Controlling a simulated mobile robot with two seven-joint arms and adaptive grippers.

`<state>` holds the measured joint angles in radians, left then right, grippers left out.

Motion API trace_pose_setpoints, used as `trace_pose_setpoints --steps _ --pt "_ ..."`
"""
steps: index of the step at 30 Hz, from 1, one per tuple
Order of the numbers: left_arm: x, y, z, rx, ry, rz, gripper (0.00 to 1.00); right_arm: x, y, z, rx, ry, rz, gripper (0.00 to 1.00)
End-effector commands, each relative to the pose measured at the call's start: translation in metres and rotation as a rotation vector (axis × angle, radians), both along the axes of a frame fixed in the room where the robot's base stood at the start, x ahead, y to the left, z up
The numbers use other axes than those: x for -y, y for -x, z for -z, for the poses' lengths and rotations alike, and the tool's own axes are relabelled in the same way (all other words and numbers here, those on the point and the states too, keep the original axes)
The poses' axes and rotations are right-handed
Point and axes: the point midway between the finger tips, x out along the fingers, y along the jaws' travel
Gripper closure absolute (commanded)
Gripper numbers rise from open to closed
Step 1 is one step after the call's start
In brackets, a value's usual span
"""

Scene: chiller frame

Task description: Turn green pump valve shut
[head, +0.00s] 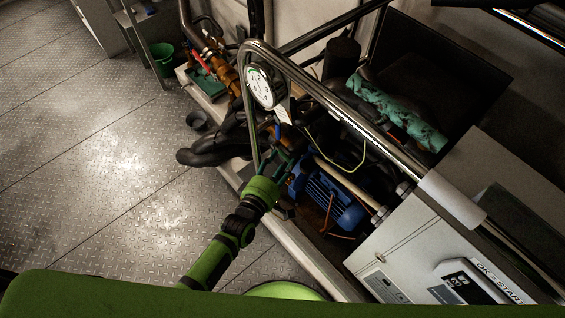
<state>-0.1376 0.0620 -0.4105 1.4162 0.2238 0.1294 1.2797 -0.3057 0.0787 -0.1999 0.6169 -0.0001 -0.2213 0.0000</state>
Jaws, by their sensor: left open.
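My left gripper (282,164) is open at the front edge of the chiller frame, beside the blue pump motor (333,198). Its dark fingers reach in among the pipes, under the bent steel rail. I cannot clearly pick out the green pump valve; greenish parts around the fingers blend with the gripper, and the hand covers part of this spot. I cannot tell whether the fingers touch anything. A small blue part (277,131) shows just above the fingers. My right gripper is not in view.
A steel rail (318,92) arches over the pump, with a round gauge (260,87) near its bend. Black hoses (212,151) lie left of the hand. A white control box (435,255) stands at right. A green bucket (161,60) stands far back. The floor at left is clear.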

Motion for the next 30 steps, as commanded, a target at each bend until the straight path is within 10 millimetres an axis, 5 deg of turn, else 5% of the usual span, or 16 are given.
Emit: trace_pose_setpoints --steps 13,17,30 --pt "0.006 -0.014 0.003 -0.002 -0.001 0.0 0.53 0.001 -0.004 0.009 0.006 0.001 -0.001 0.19" --pt "0.006 -0.014 0.003 -0.002 -0.001 0.0 1.0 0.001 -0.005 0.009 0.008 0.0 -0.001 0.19" --pt "0.015 -0.014 0.007 0.025 -0.024 0.001 1.0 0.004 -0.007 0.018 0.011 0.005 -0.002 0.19"
